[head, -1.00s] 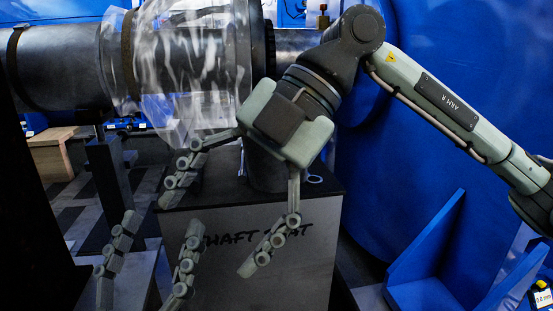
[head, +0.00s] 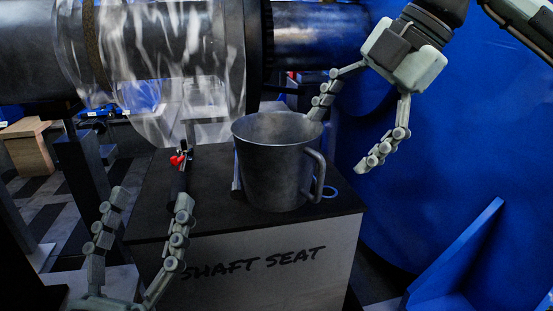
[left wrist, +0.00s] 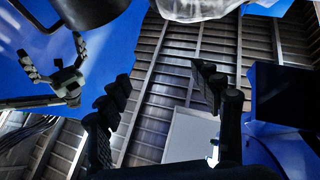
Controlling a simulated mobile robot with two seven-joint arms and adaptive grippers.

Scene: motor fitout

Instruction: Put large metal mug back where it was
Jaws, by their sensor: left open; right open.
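The large metal mug (head: 272,165) is dark grey and stands upright on the dark top of the block marked "SHAFT SEAT" (head: 270,265). Its handle points right. My right gripper (head: 345,138) is open and empty, up and to the right of the mug. Its left finger shows close by the mug's right rim; I cannot tell whether they touch. My left gripper (head: 147,200) is open and empty at the lower left, in front of the block. Its fingers also show in the left wrist view (left wrist: 160,85), with nothing between them.
A large shaft (head: 320,38) with a clear plastic wrap (head: 150,60) runs above and behind the block. A red-tipped dark rod (head: 180,165) is left of the mug. A blue ring (head: 331,192) lies by the handle. A blue bracket (head: 455,265) stands at right.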

